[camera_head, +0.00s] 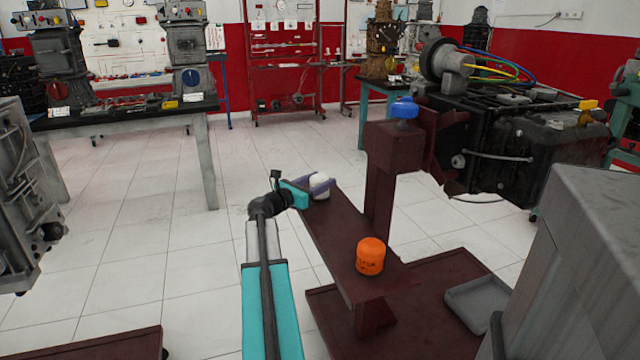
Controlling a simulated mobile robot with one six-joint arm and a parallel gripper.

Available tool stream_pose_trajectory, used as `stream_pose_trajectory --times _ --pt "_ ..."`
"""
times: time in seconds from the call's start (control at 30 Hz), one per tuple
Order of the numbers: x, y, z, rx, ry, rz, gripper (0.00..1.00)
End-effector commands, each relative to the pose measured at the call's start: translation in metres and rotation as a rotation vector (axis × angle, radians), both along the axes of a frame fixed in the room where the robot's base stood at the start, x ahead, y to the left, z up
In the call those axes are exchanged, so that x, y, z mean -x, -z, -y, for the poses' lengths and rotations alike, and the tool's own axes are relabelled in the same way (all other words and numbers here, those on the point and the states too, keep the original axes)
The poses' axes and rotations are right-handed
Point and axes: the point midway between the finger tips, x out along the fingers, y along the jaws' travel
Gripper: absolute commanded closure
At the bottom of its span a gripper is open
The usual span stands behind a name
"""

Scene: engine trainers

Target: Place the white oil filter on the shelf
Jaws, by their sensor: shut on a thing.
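My gripper (310,189) is at the far left end of the dark red shelf (338,228). It is shut on the white oil filter (319,183), with a finger on either side of it. The filter is at the shelf's far end; I cannot tell whether its base touches the surface. An orange oil filter (370,256) stands upright on the near end of the same shelf. A blue filter (404,108) sits on top of the dark red post.
A black engine (520,130) hangs on the stand at right. A grey cabinet (580,260) fills the near right. A grey tray (478,303) lies on the stand's base. A workbench (130,114) stands at the back left. The shelf's middle is bare.

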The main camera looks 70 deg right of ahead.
Motion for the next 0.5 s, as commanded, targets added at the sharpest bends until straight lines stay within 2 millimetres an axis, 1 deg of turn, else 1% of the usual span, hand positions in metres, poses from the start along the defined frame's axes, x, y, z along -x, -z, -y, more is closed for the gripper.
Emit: stream_pose_trajectory --times 0.33,0.37,0.4,0.47,0.5 --pt "0.0006 0.001 0.0002 0.001 0.001 -0.001 0.78" --pt "0.0006 0.0018 0.0003 0.0 0.001 0.0 0.47" --pt "0.0007 0.0015 0.0003 0.0 0.001 0.0 0.4" --pt "0.0007 0.0015 0.0004 0.0 0.001 0.0 0.3" --pt "0.0008 0.0015 0.0003 0.0 0.001 0.0 0.3"
